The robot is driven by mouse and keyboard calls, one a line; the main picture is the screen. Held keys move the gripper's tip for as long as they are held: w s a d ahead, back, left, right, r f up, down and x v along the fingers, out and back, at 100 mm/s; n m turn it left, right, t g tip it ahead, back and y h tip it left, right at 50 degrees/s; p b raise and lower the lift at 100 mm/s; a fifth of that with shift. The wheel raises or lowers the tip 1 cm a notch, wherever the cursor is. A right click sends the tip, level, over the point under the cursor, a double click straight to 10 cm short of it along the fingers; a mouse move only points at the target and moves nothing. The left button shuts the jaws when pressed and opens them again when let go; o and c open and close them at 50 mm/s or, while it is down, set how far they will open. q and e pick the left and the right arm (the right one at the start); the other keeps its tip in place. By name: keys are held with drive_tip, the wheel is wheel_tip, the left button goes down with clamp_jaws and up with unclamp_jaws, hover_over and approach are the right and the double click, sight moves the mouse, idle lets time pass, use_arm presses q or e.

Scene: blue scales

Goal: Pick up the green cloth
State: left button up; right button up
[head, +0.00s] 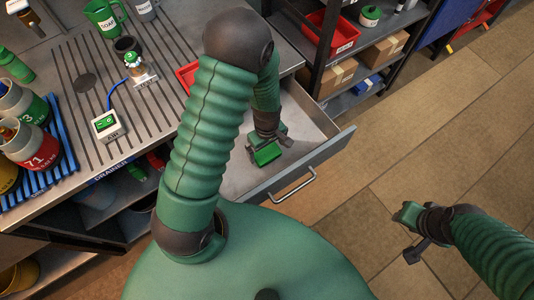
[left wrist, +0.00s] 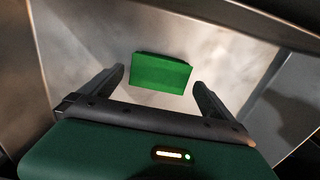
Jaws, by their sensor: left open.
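The green cloth (left wrist: 160,73) lies as a small folded block on the bottom of the open drawer (head: 318,158). In the left wrist view it is just ahead of my left gripper (left wrist: 158,80), between the lines of the two open fingers, with bare metal showing on both sides. No finger visibly touches it. In the head view my left gripper (head: 267,150) reaches down into the drawer, and I cannot make out the cloth apart from the gripper's own green housing. My right gripper (head: 408,232) hangs over the floor at the right, away from the drawer; its jaws are unclear.
The drawer front with its handle (head: 294,186) stands out over the tiled floor. The counter (head: 150,125) at left holds a scale (head: 108,125), a green mug (head: 104,18) and several containers. A shelf with boxes (head: 385,50) stands behind. Floor at right is clear.

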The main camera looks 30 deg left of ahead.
sight(267, 153)
use_arm(q)
wheel_tip(267, 153, down, 3)
drive_tip(key=shift+s+a+f, duration=0.1)
drive_tip(key=shift+a, duration=0.05)
drive_tip(key=shift+w+d+f, duration=0.2)
drive_tip(key=shift+d, duration=0.15)
drive_tip(key=shift+c, duration=1.1)
drive_tip(key=shift+s, duration=0.1)
drive_tip(key=c, duration=1)
